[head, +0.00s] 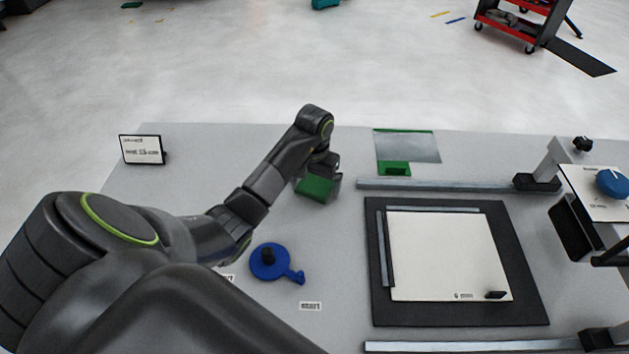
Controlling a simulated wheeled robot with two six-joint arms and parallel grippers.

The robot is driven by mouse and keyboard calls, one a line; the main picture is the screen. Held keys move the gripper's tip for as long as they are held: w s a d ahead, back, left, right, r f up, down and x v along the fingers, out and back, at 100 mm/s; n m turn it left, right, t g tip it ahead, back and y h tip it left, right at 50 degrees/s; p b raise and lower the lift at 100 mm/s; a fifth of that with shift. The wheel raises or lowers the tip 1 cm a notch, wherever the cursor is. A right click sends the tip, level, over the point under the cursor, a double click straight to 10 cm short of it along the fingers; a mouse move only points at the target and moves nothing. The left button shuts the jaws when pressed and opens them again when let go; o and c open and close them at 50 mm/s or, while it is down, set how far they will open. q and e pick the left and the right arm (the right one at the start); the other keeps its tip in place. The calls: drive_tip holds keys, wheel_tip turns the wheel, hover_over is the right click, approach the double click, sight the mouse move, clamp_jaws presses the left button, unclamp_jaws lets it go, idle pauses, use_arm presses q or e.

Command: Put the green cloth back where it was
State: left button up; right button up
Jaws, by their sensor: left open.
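A green cloth-like piece (314,187) shows at the end of my left arm, on the grey table left of the black mat. My left gripper (322,180) is right at it, pointing down, with its jaws open. My arm hides part of the piece, and I cannot tell whether the fingers touch it. Behind and to the right lies a grey glossy sheet (408,147) with a green back edge and a small green patch (394,168) at its front. My right gripper is not in view.
A white panel (445,250) lies on the black mat (525,290), between metal rails (430,184). A blue round tool (265,262) and a "start" label (311,306) are near my left arm. A small sign (142,150) stands back left. A white-topped fixture with a blue knob (612,184) is at right.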

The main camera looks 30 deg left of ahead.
sight(315, 183)
use_arm(q)
drive_tip(key=shift+r, duration=0.3)
wheel_tip(315, 183, up, 3)
drive_tip(key=shift+r, duration=0.1)
wheel_tip(315, 183, up, 8)
drive_tip(key=p, duration=0.8)
drive_tip(key=shift+r, duration=0.25)
